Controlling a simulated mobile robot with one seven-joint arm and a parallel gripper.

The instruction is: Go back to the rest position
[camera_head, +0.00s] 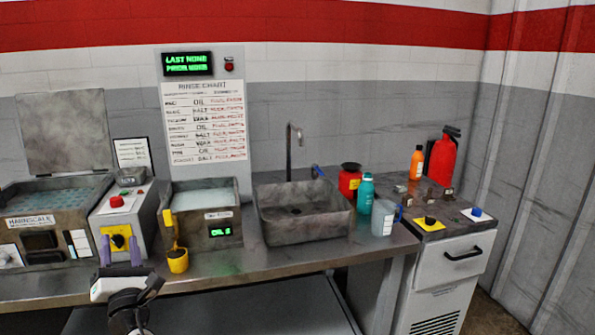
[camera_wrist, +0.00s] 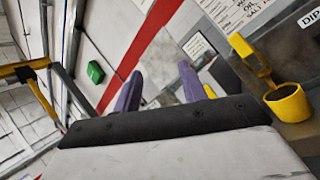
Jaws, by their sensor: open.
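My gripper (camera_head: 120,240) has two purple fingers, which stand apart with nothing between them. In the head view it is raised at the lower left, in front of the bench's front edge and the grey control box with a yellow knob plate (camera_head: 117,239). In the wrist view my gripper (camera_wrist: 160,72) points up toward the wall, with the fingers spread and empty. A yellow cup (camera_head: 178,261) stands on the bench just right of my gripper. It also shows at the right of the wrist view (camera_wrist: 289,103).
The steel bench (camera_head: 300,259) carries a furnace-like bath labelled HARNSCALE (camera_head: 32,222), a second bath (camera_head: 205,198) and a sink (camera_head: 305,228). A red pot (camera_head: 349,181), teal bottle (camera_head: 365,196), clear jug (camera_head: 382,219), orange bottle (camera_head: 416,164) and red extinguisher (camera_head: 441,160) stand to the right.

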